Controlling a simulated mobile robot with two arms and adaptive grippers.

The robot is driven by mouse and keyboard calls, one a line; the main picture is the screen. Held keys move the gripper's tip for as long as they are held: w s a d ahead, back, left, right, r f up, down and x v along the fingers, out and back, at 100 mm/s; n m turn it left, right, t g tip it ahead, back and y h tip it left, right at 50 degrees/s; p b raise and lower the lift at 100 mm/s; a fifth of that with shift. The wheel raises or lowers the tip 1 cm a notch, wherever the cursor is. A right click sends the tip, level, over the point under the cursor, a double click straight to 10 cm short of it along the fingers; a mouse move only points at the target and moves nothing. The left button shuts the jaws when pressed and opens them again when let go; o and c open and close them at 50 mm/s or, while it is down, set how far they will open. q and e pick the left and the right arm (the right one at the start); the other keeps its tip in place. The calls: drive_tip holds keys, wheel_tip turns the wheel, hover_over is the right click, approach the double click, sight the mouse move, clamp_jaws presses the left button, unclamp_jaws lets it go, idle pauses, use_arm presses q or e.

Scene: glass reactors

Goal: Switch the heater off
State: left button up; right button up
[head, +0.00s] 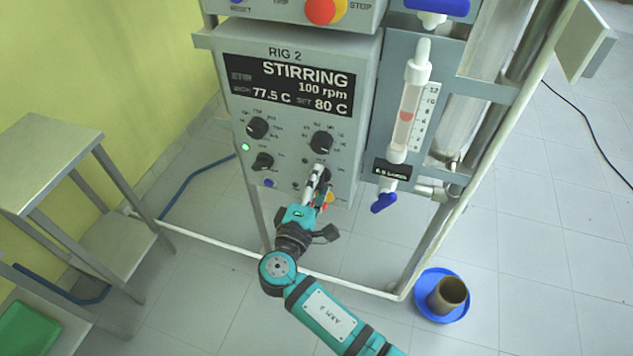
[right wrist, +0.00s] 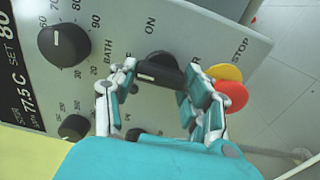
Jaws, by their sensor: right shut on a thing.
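The control panel (head: 290,112) of rig 2 faces me. Its display (head: 292,84) reads stirring, 100 rpm, bath 77.5 C, set 80 C. My right gripper (head: 317,178) is at the lower right of the panel. In the right wrist view its fingers stand on either side of a black switch knob (right wrist: 160,68) and are shut on it. "BATH" and "ON" show by this knob; another word is mostly hidden by a finger. A pale mark shows on the knob, but I cannot tell its setting for sure. My left gripper is out of view.
A red and yellow stop button (right wrist: 232,92) is close beside the right finger. Other black knobs (head: 321,142) sit above, and a green lamp (head: 245,147) is lit at left. A glass tube (head: 408,105) with a blue tap (head: 384,202) stands right of the panel.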

drive_tip(key=o, duration=1.2)
drive_tip(key=shift+c, duration=0.2)
drive_tip(key=v, duration=1.2)
